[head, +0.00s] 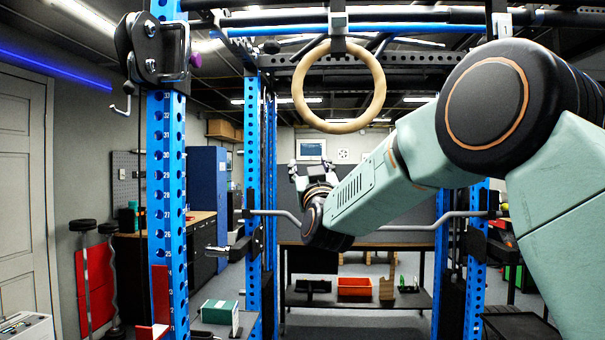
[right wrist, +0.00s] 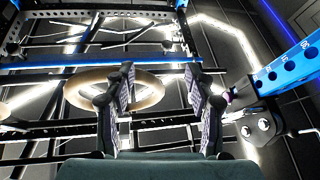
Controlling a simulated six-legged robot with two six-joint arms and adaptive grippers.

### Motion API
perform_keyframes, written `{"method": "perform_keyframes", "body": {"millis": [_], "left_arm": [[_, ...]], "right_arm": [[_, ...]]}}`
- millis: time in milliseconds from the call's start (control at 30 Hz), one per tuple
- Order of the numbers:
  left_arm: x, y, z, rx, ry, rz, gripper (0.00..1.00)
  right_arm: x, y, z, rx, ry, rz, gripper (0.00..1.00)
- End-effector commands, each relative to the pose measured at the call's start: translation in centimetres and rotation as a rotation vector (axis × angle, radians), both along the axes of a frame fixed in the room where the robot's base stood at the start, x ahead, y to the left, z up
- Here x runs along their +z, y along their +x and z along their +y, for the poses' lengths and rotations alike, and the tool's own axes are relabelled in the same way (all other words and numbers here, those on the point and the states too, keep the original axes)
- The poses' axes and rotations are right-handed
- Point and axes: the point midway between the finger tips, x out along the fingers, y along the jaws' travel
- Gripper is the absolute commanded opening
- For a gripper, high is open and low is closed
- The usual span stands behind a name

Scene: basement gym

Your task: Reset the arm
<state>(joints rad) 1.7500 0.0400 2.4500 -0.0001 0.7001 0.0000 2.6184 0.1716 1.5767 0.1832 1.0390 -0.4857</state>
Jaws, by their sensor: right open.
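My right arm comes in from the right in the head view and reaches forward into a blue power rack. My right gripper (head: 308,168) is at its far end, pointing up, small and partly hidden by the wrist. In the right wrist view the right gripper (right wrist: 163,88) shows two fingers spread apart with nothing between them. A wooden ring (head: 338,87) hangs above the arm in the head view. In the right wrist view the ring (right wrist: 85,92) appears behind and left of the fingers. My left gripper is in neither view.
A blue rack upright (head: 167,200) stands at the left and a grey bent bar (head: 400,228) crosses behind my arm. A low bench (head: 400,300) with an orange-red bin (head: 354,286) is farther back. A green-and-white box (head: 220,312) sits at lower left.

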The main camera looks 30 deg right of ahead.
Motion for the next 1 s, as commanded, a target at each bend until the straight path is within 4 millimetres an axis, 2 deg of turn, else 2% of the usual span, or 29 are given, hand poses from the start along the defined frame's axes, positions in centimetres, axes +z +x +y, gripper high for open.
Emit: {"method": "perform_keyframes", "body": {"millis": [267, 367, 533, 667, 800, 867, 1000], "left_arm": [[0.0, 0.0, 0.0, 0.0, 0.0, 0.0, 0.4], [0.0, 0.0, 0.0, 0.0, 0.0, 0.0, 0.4], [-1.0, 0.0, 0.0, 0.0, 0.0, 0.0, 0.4], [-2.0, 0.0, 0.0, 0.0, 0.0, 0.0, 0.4], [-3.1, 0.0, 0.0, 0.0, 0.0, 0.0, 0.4], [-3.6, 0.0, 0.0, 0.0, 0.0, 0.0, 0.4], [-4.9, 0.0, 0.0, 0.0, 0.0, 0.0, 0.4]], "right_arm": [[-0.3, 0.2, 0.1, 0.022, 0.036, 0.001, 0.55], [-4.3, 0.4, 1.2, 0.091, 0.11, 0.092, 0.55], [-15.4, -0.1, 3.6, 0.166, 0.198, 0.303, 0.55], [-23.9, -1.3, 5.0, 0.196, 0.249, 0.458, 0.55], [-32.7, -3.6, 6.4, 0.215, 0.295, 0.621, 0.55], [-36.4, -4.9, 6.9, 0.219, 0.316, 0.691, 0.55], [-44.8, -8.7, 8.1, 0.224, 0.362, 0.856, 0.55]]}}
